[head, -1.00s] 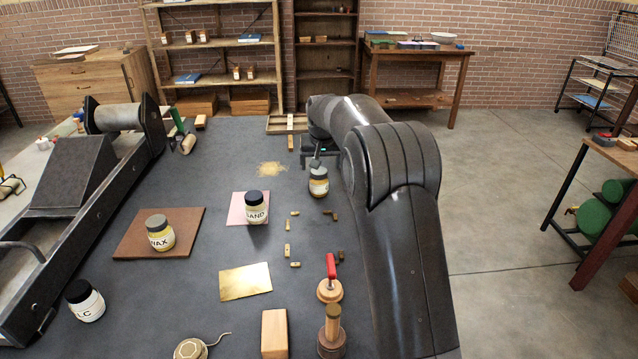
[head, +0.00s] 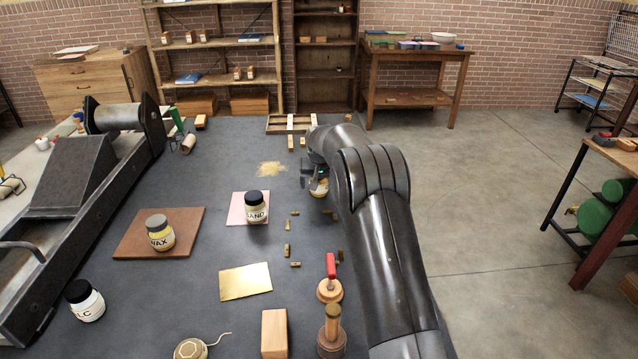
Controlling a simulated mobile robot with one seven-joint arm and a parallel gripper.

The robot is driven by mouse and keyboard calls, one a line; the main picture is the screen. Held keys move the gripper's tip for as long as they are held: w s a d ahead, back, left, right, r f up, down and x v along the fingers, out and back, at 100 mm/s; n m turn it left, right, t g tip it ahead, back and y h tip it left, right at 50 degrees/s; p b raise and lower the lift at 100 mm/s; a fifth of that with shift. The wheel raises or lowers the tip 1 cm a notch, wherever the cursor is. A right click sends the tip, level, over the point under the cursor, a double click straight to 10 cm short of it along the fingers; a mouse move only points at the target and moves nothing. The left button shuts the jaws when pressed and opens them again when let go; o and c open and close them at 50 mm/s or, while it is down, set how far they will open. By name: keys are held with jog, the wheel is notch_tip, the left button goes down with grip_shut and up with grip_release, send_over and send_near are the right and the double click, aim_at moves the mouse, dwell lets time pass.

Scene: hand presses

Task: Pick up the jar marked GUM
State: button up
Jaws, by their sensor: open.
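A small jar (head: 319,189) with pale yellow contents stands at the right side of the grey table top (head: 225,185). My gripper (head: 312,178) is open at this jar and hides its upper part and label, so I cannot read its marking. I cannot tell whether the fingers touch it. A jar marked SAND (head: 256,210) stands on a pink sheet (head: 235,211). A jar marked WAX (head: 160,237) stands on a brown board (head: 130,238). A jar with a label ending in LC (head: 86,304) stands at the front left. No GUM label is readable.
Small brass pieces (head: 287,250) lie in front of the jar at my gripper. A red-handled tool (head: 330,285), a wooden block (head: 274,330) and a brass sheet (head: 245,281) lie nearer. A large press (head: 75,180) fills the left side.

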jog(key=c, duration=1.2)
jog(key=shift+r, duration=0.2)
